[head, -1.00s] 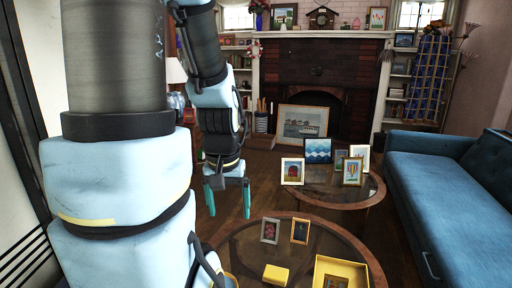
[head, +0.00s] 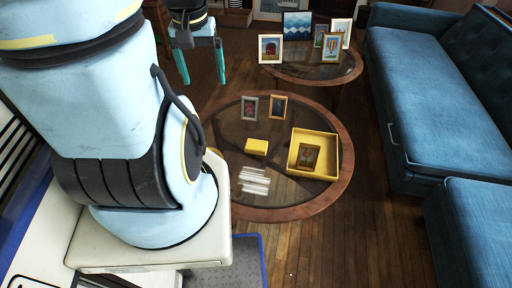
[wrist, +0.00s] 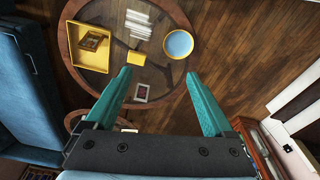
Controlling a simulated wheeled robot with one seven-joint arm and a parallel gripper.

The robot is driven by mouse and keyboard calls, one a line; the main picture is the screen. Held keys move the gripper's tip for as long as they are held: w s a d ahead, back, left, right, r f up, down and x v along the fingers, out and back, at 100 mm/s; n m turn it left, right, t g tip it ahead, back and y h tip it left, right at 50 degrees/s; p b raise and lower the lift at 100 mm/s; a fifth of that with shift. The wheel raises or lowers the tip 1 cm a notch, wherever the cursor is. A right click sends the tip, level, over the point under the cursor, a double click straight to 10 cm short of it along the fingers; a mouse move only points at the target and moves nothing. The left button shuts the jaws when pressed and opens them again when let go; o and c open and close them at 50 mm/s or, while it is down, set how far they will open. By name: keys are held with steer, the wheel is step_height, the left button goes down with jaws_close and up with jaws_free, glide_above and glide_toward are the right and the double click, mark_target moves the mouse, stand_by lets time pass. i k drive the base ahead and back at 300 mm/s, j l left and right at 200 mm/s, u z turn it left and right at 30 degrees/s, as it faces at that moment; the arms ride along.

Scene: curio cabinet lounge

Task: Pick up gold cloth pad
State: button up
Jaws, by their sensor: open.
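The gold cloth pad (head: 257,146) looks like a small flat yellow block on the near round glass-topped table (head: 341,183) in the head view. It lies just left of a square yellow tray (head: 334,166). My gripper (head: 203,80) has two teal fingers spread apart with nothing between them. In the head view it appears above and left of the table, clear of the pad.
A picture frame (head: 307,157) lies in the tray. Two small frames, one grey (head: 249,107) and one wooden (head: 278,107), stand behind the pad. A blue plate (wrist: 178,44) shows in the wrist view. A second table (head: 300,72) holds several frames. A blue sofa (head: 430,100) stands right.

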mark_target(255, 146)
steer(key=k+j+z, duration=0.15)
steer(key=k+j, duration=0.2)
steer(key=k, duration=0.2)
steer(key=k+j+z, duration=0.15)
steer(key=k, duration=0.4)
steer(key=k+j+z, duration=0.15)
steer(key=k+j, duration=0.15)
steer(key=k, duration=0.25)
steer(key=k+j+z, duration=0.15)
steer(key=k, duration=0.45)
steer(key=i+u, duration=0.15)
steer(key=i, duration=0.5)
steer(key=i+u, duration=0.15)
steer(key=i, duration=0.5)
steer(key=i+u, duration=0.15)
steer(key=i, duration=0.5)
steer(key=i+l+u, duration=0.15)
steer(key=i, duration=0.5)
steer(key=l, duration=0.1)
